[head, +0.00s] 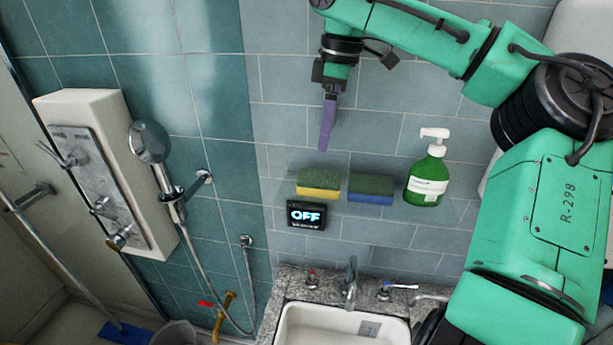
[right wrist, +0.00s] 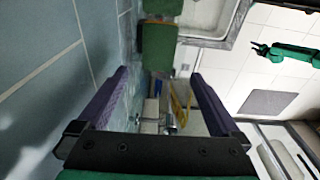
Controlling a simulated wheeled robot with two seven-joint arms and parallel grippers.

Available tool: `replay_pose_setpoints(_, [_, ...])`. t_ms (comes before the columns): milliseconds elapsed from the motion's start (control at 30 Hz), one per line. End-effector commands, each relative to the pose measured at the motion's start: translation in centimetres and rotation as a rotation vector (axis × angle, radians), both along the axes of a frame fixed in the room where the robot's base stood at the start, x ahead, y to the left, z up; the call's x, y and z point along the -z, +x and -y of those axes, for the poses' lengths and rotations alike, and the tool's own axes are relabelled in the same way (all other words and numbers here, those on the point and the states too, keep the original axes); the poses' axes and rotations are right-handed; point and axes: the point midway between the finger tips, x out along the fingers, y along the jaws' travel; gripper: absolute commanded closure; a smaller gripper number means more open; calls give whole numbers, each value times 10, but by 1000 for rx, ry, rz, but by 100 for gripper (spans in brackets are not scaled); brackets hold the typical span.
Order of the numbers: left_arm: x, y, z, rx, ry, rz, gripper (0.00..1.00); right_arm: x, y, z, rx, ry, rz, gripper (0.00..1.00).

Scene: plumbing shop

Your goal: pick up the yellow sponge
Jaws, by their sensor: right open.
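The yellow sponge (head: 319,192), with a dark green top layer, lies on a narrow ledge against the tiled wall in the head view. In the right wrist view its green top (right wrist: 160,45) shows beyond the fingertips. My right gripper (head: 327,136) hangs above it, purple fingers pointing down, apart from it. The right wrist view shows the fingers (right wrist: 160,76) spread wide, with nothing held between them. A green arm with a small dark gripper (right wrist: 259,48), apparently my left, shows far off at the right of that view; its jaws are too small to judge.
A blue sponge (head: 370,197) with a green top sits just right of the yellow one, then a green soap bottle (head: 428,180). A black OFF display (head: 306,215) is in front of and below the yellow sponge. A sink (head: 320,330) lies below.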

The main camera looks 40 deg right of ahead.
Motion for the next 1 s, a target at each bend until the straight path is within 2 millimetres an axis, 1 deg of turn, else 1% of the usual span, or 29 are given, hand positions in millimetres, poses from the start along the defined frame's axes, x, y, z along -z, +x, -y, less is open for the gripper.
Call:
replay_pose_setpoints(33, [0, -13, -1, 0, 2, -21, 50, 15, 0, -2, -4, 4, -4, 0])
replay_pose_setpoints(100, [-1, -26, -2, 0, 3, -41, 50, 32, 2, -3, -3, 3, -4, 0])
replay_pose_setpoints(200, [-3, -34, -2, 0, 3, -53, 50, 50, 4, -4, -2, 2, -3, 0])
replay_pose_setpoints(267, [-4, -32, -1, 0, 3, -50, 50, 57, 5, -5, -1, 2, -3, 0])
replay_pose_setpoints(333, [-9, -24, 0, 0, 1, -37, 50, 64, 6, -6, 0, 2, -4, 0])
replay_pose_setpoints(433, [-22, -3, 1, 0, -2, -4, 50, 81, 8, -8, -3, 3, -6, 0])
replay_pose_setpoints(500, [-25, 6, 2, 0, -4, 13, 50, 96, 10, -9, 0, 2, -4, 0])
replay_pose_setpoints(600, [-26, 7, 2, 0, -4, 13, 50, 108, 11, -10, 0, 1, -2, 0])
replay_pose_setpoints(767, [-23, -6, 1, 0, -1, -7, 50, 110, 11, -10, 0, 1, -1, 0])
replay_pose_setpoints(800, [-23, -10, 1, 0, -1, -14, 50, 110, 11, -10, 0, 1, -1, 4])
replay_pose_setpoints(867, [-23, -14, 1, 0, -1, -20, 50, 110, 11, -10, 0, 1, -1, 27])
replay_pose_setpoints(900, [-23, -15, 1, 0, 0, -22, 50, 110, 11, -10, 0, 1, -1, 42])
replay_pose_setpoints(967, [-23, -15, 1, 0, 0, -22, 50, 110, 11, -10, 0, 1, -1, 65])
replay_pose_setpoints(1000, [-23, -14, 1, 0, 0, -22, 50, 110, 11, -10, 0, 1, -1, 70])
